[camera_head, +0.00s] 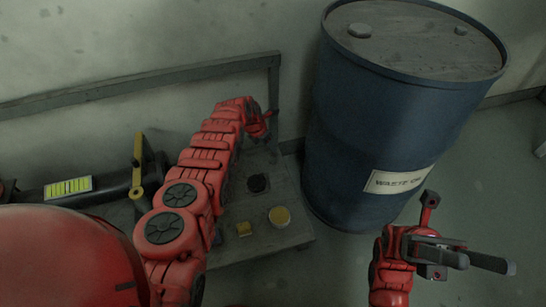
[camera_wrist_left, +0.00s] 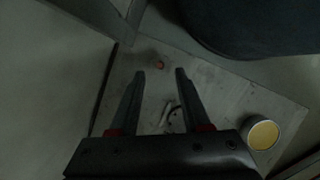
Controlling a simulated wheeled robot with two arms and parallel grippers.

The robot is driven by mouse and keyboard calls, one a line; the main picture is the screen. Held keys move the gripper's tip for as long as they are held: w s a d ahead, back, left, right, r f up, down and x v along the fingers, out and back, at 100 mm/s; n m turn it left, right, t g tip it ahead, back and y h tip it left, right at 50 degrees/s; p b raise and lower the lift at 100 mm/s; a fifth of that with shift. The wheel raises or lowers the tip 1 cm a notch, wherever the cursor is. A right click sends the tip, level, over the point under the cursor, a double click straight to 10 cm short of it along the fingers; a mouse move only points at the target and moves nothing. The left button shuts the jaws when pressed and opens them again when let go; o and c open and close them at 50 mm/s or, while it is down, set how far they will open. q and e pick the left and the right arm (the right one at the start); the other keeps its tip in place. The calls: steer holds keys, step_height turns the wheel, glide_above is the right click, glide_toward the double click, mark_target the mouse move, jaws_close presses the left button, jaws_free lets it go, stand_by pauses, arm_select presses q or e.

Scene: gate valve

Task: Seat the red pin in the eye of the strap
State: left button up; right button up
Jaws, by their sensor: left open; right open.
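My left gripper (camera_wrist_left: 159,73) is open and empty, above the bench. In the head view the left gripper (camera_head: 268,120) is partly hidden by its own arm. My right gripper (camera_head: 488,264) is open and empty at the lower right, in front of the drum.
A blue waste drum (camera_head: 350,130) stands right of the low grey bench (camera_head: 295,237). The tin also shows in the left wrist view (camera_wrist_left: 262,134). A grey rail (camera_head: 150,85) runs behind.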

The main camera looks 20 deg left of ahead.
mark_target(272, 155)
arm_select(q)
steer(key=b+x, duration=0.1)
steer(key=b, duration=0.1)
steer(key=shift+w+d+f+b, duration=0.1)
steer(key=shift+w+f+b, duration=0.1)
steer(key=shift+b, duration=0.15)
arm_select(e)
steer(key=s+d+r+n+t+h, duration=0.1)
steer(key=s+d+n+t+h, duration=0.65)
steer(key=s+t, duration=0.25)
arm_select(q)
steer(key=b+x, duration=0.2)
steer(key=b, duration=0.2)
arm_select(e)
steer(key=s+d+f+n+t, duration=0.1)
steer(key=s+d+f+t, duration=0.3)
steer(key=f, duration=0.2)
steer(key=shift+d+f+h, duration=0.25)
steer(key=shift+f+h, duration=0.05)
steer(key=shift+h, duration=0.05)
arm_select(q)
steer(key=shift+r, duration=0.1)
arm_select(e)
steer(key=shift+s, duration=0.1)
arm_select(q)
jaws_close()
